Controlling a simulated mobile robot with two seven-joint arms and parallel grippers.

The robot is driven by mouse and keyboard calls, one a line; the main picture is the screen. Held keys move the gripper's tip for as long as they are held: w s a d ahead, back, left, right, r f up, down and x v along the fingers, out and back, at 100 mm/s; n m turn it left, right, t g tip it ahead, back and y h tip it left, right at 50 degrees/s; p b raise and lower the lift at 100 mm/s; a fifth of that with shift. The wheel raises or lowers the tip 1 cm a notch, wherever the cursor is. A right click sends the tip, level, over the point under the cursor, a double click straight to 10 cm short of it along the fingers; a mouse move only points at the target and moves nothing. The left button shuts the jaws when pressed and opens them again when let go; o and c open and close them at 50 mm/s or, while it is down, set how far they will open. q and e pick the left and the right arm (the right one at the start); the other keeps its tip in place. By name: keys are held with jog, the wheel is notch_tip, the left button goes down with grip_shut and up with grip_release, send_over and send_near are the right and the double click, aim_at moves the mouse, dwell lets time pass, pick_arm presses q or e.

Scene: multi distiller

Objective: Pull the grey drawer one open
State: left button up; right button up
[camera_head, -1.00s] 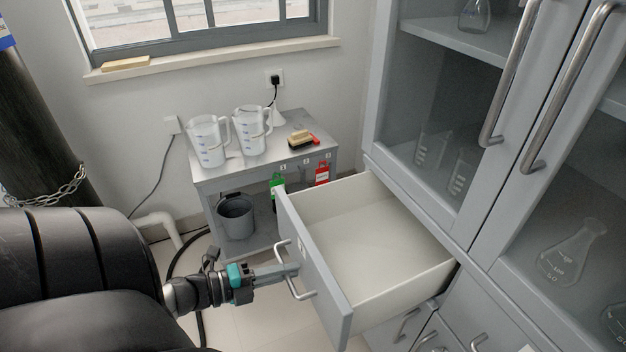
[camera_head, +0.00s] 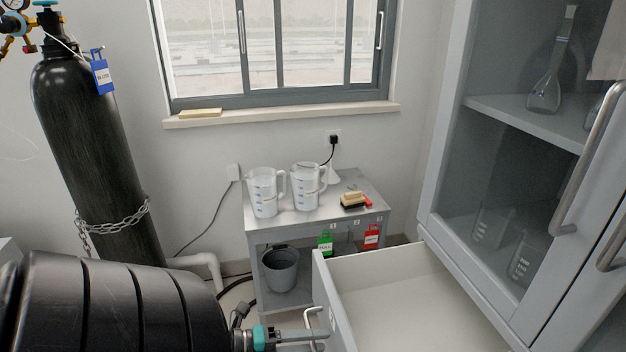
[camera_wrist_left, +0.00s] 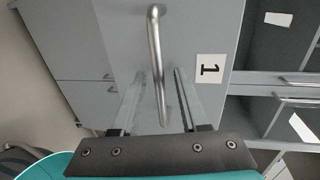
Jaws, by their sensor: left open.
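The grey drawer one (camera_head: 337,318) is pulled well out of the cabinet, and its pale, empty inside shows in the head view. Its bar handle (camera_head: 311,320) is at the bottom of that view, with my left gripper (camera_head: 302,336) at it. In the left wrist view, the drawer front (camera_wrist_left: 205,25) carries a "1" label (camera_wrist_left: 209,68). There my left gripper (camera_wrist_left: 158,74) is open, with a finger on each side of the metal handle (camera_wrist_left: 154,40). My right gripper is in neither view.
A small grey table (camera_head: 318,218) with two jugs and a brush stands behind the drawer. A bucket (camera_head: 279,268) is on its lower shelf. A chained black gas cylinder (camera_head: 90,150) stands at the left. The glass-door cabinet (camera_head: 445,190) rises at the right.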

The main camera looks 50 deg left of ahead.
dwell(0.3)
pick_arm(q)
jog(key=p+v, duration=0.1)
jog(key=v, duration=1.4)
jog(key=shift+p, duration=0.35)
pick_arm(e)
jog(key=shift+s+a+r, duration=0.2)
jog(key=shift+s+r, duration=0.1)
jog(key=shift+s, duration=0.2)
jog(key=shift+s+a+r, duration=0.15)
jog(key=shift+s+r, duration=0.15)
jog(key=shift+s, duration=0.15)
pick_arm(q)
jog(key=shift+s+a+f, duration=0.1)
jog(key=w+d+f+n+g+y, duration=0.15)
jog(key=f+n+y, duration=0.25)
jog(key=f+n, duration=0.45)
jog(key=d+f+n+g+y, duration=0.25)
jog(key=f+n, duration=0.25)
jog(key=f, duration=0.7)
jog(key=s+d+f+n+g, duration=0.2)
jog(key=d+f+n+g, duration=0.1)
jog(key=d+f, duration=0.4)
jog(key=s+d+f+n+g, duration=0.3)
jog(key=d+f+g, duration=0.2)
jog(key=d+f, duration=0.1)
jog(key=shift+d+f, duration=0.35)
jog(key=shift+d, duration=0.15)
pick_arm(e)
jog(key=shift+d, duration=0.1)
